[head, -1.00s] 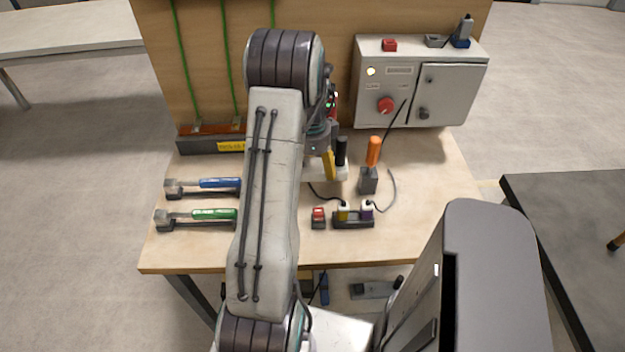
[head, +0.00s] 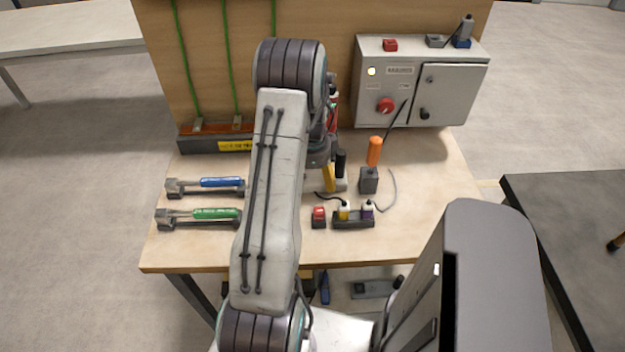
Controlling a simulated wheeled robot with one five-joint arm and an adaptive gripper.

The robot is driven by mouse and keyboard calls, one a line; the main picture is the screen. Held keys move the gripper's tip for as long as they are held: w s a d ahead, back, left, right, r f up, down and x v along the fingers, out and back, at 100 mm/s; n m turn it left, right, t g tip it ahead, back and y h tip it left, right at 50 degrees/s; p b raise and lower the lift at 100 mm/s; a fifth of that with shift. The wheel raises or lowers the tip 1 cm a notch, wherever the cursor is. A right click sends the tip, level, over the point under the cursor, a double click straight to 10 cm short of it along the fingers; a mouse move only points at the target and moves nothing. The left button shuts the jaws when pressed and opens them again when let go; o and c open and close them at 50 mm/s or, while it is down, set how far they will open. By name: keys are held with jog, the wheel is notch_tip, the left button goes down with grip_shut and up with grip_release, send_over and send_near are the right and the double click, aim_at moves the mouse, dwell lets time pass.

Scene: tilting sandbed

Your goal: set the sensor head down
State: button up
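My arm reaches over the wooden workbench (head: 205,253), and its links hide much of the bench's middle. My gripper (head: 329,178) is low over the bench, mostly behind my own arm; a yellow part shows there. A black upright cylinder (head: 341,162) with a pale lower part stands out right beside the gripper. It may be the sensor head or part of the gripper; I cannot tell which. Whether the fingers are open or shut, and whether the cylinder touches the bench, is hidden. An orange-handled item (head: 375,151) stands in a grey block (head: 368,181) just to the right.
A dark socket strip (head: 353,221) with two plugs and a red-topped block (head: 319,217) lie in front. A grey control box (head: 443,85) stands behind right. Tools with blue (head: 222,182) and green (head: 215,213) handles lie left. The bench's right front is clear.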

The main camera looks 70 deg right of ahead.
jog(key=o, duration=0.4)
jog(key=shift+c, duration=0.2)
jog(key=shift+r, duration=0.1)
notch_tip(320, 180, up, 12)
dwell(0.4)
jog(key=shift+w+d+r, duration=0.1)
